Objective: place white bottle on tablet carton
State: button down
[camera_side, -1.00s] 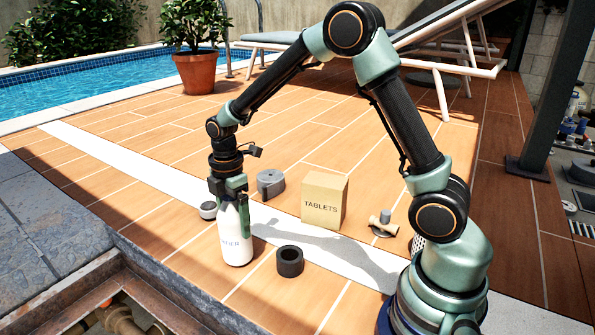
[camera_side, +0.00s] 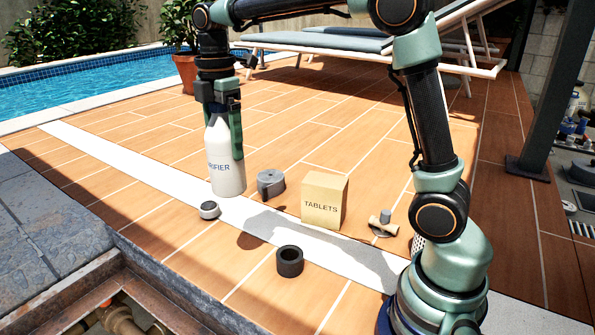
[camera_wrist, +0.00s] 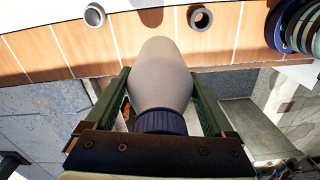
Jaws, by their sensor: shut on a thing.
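The white bottle (camera_side: 226,172) hangs upright in the air in the side view, its label facing the camera. My gripper (camera_side: 222,122) is shut on its upper part. In the wrist view the bottle (camera_wrist: 160,75) lies between my two green fingers, with its dark cap (camera_wrist: 161,121) nearest the camera. The tablet carton (camera_side: 323,202), a tan box marked TABLETS, stands on the tiles to the right of the bottle, apart from it. The carton's top is bare. I cannot make the carton out in the wrist view.
A grey fitting (camera_side: 270,183) stands between bottle and carton. A small grey ring-like piece (camera_side: 209,210) and a black ring (camera_side: 289,262) lie on the deck. A tan valve-like piece (camera_side: 381,223) lies right of the carton. An open pit (camera_side: 120,300) is at front left.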

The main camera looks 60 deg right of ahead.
jog(key=s+d+r, duration=0.3)
jog(key=d+r, duration=0.2)
jog(key=d, duration=0.3)
jog(key=s+d+r, duration=0.4)
jog(key=d, duration=0.4)
jog(key=s+d+r, duration=0.3)
jog(key=d+r, duration=0.2)
jog(key=d, duration=0.3)
notch_tip(320, 180, down, 20)
jog(key=shift+f, duration=0.15)
grip_release()
